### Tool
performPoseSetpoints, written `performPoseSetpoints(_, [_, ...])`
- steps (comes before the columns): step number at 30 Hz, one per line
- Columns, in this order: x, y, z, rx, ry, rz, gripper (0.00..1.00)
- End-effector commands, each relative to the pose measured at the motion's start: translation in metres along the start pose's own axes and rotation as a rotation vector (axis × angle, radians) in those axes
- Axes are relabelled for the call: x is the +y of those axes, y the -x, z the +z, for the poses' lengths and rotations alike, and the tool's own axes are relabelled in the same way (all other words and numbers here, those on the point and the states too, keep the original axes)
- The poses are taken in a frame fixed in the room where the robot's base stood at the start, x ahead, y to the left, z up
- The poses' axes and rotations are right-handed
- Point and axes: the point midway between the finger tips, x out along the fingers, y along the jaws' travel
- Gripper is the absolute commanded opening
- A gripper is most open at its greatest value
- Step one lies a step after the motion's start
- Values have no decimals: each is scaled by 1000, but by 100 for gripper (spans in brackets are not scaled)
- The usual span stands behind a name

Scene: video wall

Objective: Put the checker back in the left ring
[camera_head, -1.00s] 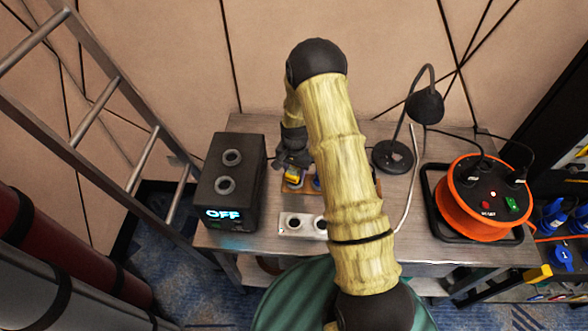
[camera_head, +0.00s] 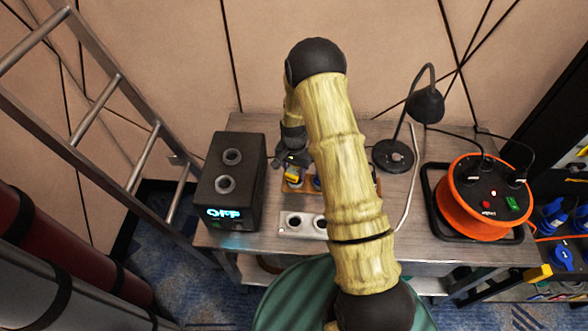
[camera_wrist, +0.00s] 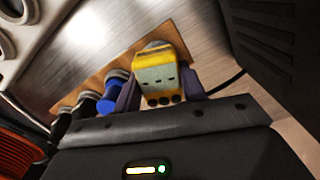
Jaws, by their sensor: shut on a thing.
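The yellow checker (camera_head: 292,175), with a pale face and dark slots, is in my gripper (camera_head: 290,163). In the wrist view the checker (camera_wrist: 156,72) sits between the two grey fingers of my gripper (camera_wrist: 158,90), which is shut on it. It is over the left end of a wooden rack (camera_head: 289,188), seen from the other side in the wrist view (camera_wrist: 97,77). A grey rim shows just behind the checker; whether the checker is inside a ring or above it, I cannot tell. My arm hides much of the rack in the head view.
A blue plug (camera_wrist: 107,103) and black plugs stand in the rack beside the checker. A pale socket block (camera_head: 283,231) lies in front. A black box (camera_head: 216,200) reading OFF is left. A lamp (camera_head: 391,157) and orange cable reel (camera_head: 459,219) are right.

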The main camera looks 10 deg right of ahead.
Motion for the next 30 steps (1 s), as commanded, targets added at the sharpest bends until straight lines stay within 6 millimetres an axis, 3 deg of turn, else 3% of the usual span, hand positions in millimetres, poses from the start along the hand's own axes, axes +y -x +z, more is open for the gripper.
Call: performPoseSetpoints(30, [3,-5,-1,0,-2,0,14])
